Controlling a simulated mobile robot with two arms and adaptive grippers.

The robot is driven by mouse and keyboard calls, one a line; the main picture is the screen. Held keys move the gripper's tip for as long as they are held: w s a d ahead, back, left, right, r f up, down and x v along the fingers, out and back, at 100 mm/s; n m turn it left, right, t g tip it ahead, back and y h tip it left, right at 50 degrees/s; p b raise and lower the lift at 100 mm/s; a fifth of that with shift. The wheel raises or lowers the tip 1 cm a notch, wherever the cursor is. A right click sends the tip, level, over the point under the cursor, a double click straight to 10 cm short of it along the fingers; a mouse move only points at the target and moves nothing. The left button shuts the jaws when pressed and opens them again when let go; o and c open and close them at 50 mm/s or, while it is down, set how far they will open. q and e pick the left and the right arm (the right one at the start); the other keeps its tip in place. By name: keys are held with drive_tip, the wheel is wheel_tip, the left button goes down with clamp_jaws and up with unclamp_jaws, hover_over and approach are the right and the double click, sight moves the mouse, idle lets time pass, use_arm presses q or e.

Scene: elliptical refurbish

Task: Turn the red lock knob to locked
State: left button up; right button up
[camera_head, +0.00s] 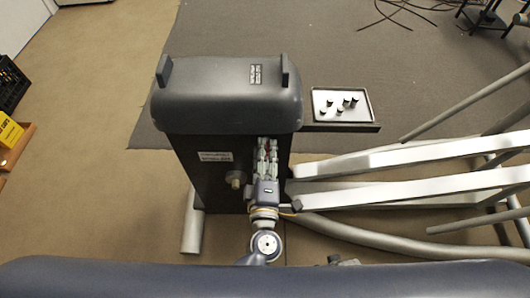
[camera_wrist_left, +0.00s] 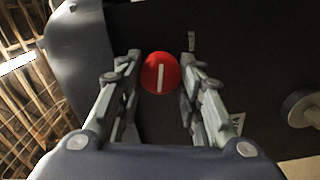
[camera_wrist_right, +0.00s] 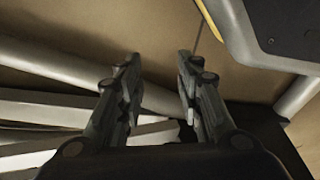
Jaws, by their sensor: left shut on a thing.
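The red lock knob (camera_wrist_left: 160,76) is a round red disc with a white bar on the dark side panel of the machine (camera_head: 200,165). In the left wrist view the bar stands nearly upright, tilted slightly. My left gripper (camera_head: 267,146) is at the panel, with its fingers on both sides of the knob and closed on it; the gripper also shows in the left wrist view (camera_wrist_left: 162,60). In the head view the fingers mostly hide the knob.
A small tray (camera_head: 320,96) with several dark pieces is beside the machine's top. Long grey bars (camera_head: 400,185) extend to the right. The carpet at the left is mostly clear.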

use_arm(q)
drive_tip(key=shift+f+n, duration=0.1)
drive_tip(key=shift+n, duration=1.2)
use_arm(e)
drive_tip(key=shift+w+r, duration=0.6)
drive_tip(key=shift+r, duration=0.1)
use_arm(q)
drive_tip(key=o, duration=1)
drive_tip(key=shift+o, duration=0.2)
use_arm(e)
drive_tip(key=shift+s, duration=0.15)
